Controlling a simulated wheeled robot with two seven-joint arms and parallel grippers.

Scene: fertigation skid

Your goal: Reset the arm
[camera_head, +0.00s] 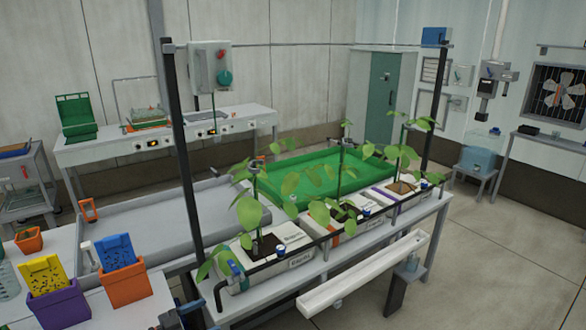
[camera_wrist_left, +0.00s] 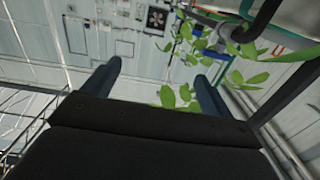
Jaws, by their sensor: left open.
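My left gripper (camera_wrist_left: 158,78) shows in the left wrist view with its two dark fingers spread wide apart. It is open, and nothing is between the fingers. Green plant leaves (camera_wrist_left: 185,95) show beyond and beside the right finger; I cannot tell how near they are. The wrist view is strongly tilted, with the wall fan (camera_wrist_left: 157,17) far off at the top. My right gripper is not seen.
Potted plants stand in white grow slabs (camera_head: 290,237) on a bench with dark upright posts (camera_head: 186,150). A white gutter (camera_head: 365,273) runs in front. A green tray (camera_head: 310,172) lies behind. Orange (camera_head: 125,285) and purple (camera_head: 58,308) bins stand lower left. Floor at right (camera_head: 500,260) is clear.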

